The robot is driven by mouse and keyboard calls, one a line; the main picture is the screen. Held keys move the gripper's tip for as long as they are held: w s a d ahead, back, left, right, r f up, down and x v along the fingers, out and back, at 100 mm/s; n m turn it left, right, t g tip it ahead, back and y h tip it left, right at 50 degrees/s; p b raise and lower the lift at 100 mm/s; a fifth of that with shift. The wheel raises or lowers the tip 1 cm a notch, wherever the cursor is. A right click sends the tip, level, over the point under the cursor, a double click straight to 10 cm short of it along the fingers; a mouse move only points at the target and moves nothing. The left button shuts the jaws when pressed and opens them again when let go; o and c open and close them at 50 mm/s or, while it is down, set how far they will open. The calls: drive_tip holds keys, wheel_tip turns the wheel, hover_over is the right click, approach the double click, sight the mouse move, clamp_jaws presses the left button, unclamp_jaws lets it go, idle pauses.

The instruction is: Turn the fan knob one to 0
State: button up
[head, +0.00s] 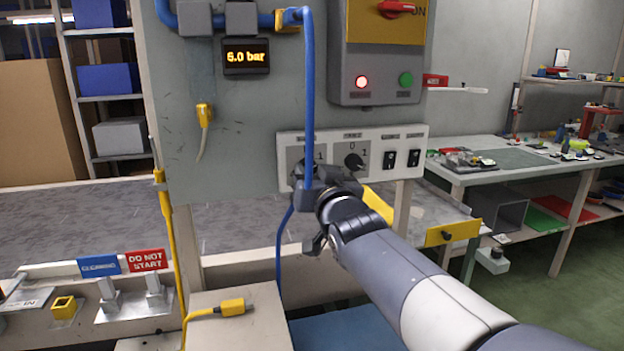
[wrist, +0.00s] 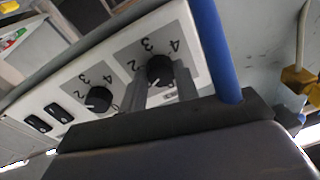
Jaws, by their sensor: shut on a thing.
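The white control panel (head: 412,142) carries two black rotary knobs on grey dial plates. Fan knob one is the left one; in the head view my gripper (head: 312,172) and a blue hose cover most of it. In the wrist view knob one (wrist: 159,68) shows beside the digits 2, 3 and 4, with my grey fingers (wrist: 160,88) shut on it. I cannot make out exactly where its pointer aims. The second knob (head: 353,161) is to its right and free; it also shows in the wrist view (wrist: 99,98).
A blue hose (head: 308,85) hangs right in front of knob one and beside my gripper. Two black rocker switches (head: 402,158) sit at the panel's right. Above are a box with a red light and green button (head: 405,79) and a 6.0 bar display (head: 246,57).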

drive_tip(key=n+p, duration=0.1)
drive_tip(key=n, duration=0.6)
drive_tip(key=shift+d+r+g+y+p, duration=0.1)
drive_tip(key=shift+r+g+y+p, duration=0.05)
drive_tip(key=shift+g+y+p, duration=0.2)
drive_tip(key=n+p, duration=0.1)
drive_tip(key=n, duration=0.5)
drive_tip(key=shift+n+g, duration=0.25)
drive_tip(key=shift+n, duration=0.05)
drive_tip(key=o, duration=1)
drive_tip(key=shift+c, duration=0.2)
